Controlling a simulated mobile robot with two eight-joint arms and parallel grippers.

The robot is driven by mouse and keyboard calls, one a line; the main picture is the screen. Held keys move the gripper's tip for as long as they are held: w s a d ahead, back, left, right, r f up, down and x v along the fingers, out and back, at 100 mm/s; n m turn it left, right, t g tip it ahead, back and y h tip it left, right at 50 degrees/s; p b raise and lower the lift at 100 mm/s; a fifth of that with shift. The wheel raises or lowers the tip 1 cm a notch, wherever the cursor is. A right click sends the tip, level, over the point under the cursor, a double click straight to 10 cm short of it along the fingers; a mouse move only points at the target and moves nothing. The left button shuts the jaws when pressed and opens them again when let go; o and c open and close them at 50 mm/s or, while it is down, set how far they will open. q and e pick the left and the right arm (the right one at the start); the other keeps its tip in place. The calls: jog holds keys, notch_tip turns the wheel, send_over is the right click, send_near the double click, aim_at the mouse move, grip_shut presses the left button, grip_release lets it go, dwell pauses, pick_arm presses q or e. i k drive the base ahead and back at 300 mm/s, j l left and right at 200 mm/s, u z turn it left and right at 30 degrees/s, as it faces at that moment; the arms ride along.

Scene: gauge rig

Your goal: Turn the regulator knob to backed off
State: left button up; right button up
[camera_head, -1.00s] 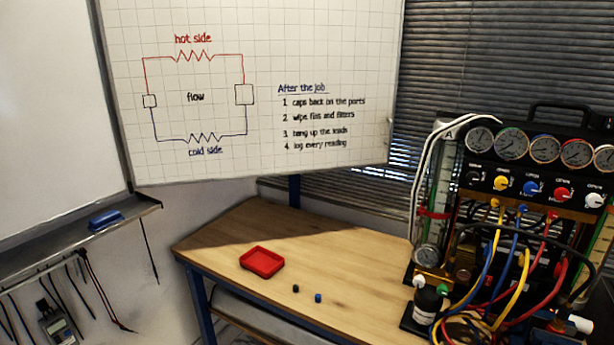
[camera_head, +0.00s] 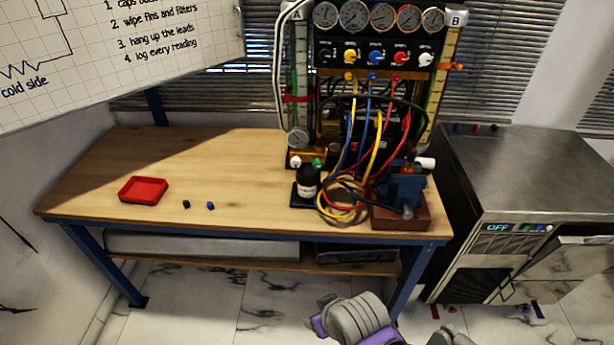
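The gauge rig stands at the back right of the wooden bench. Its black panel (camera_head: 385,57) carries a row of round gauges above a row of black, yellow, blue, red and white knobs. A small separate gauge (camera_head: 297,138) sits low at the rig's left, above a brass-coloured block (camera_head: 307,155). A white knob (camera_head: 295,162) and a green knob (camera_head: 318,164) show near this block. I cannot tell which knob is the regulator knob, or its setting. Grey and purple parts of my arm show at the bottom edge, well short of the rig. No gripper fingertips show.
A red tray (camera_head: 143,190) and two small caps lie left. A steel machine (camera_head: 540,180) stands right of the bench (camera_head: 240,160).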

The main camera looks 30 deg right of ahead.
aim_at(295, 162)
jog(key=i+j+z, duration=0.2)
jog(key=j, duration=0.2)
jog(key=j+z, duration=0.15)
jog(key=j, duration=0.3)
jog(key=i+j+z, duration=0.2)
jog(key=j, duration=0.25)
